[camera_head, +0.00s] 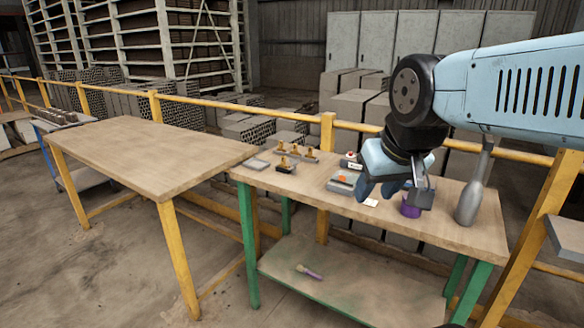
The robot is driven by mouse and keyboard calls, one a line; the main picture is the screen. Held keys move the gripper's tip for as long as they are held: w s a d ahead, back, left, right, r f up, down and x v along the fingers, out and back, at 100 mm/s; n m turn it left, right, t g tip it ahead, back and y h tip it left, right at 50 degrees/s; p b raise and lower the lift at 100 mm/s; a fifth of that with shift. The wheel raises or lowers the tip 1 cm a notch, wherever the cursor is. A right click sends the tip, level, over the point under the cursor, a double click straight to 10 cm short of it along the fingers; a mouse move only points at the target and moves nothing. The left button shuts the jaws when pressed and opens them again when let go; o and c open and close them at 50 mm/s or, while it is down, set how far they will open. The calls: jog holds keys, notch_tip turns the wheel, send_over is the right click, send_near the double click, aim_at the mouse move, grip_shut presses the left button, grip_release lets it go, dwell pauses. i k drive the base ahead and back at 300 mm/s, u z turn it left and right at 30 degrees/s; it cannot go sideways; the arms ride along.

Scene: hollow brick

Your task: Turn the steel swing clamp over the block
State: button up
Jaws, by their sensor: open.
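My gripper (378,187) hangs over the right half of the green-legged workbench, its blue fingers pointing down. It is open, and nothing shows clearly between the fingers. Just right of the fingers, a grey steel piece (424,196) stands by a purple round part (409,210). It may be the swing clamp with its block, but my gripper hides part of it, and I cannot tell which way the clamp is turned. I cannot tell whether the gripper touches it. A grey block with an orange mark (343,183) lies to the left of the fingers.
A tall grey bottle-shaped object (472,196) stands right of the steel piece. Small brass-coloured parts (294,152) and a grey tray (256,164) sit at the bench's left end. A brush-like tool (309,272) lies on the lower shelf. The wooden table (140,150) at left is clear.

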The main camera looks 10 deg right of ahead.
aim_at(294, 162)
jog(key=i, duration=0.65)
jog(key=u, duration=0.1)
jog(key=k, duration=1.25)
jog(key=u, duration=0.4)
jog(key=i, duration=1.75)
jog(key=z, duration=0.2)
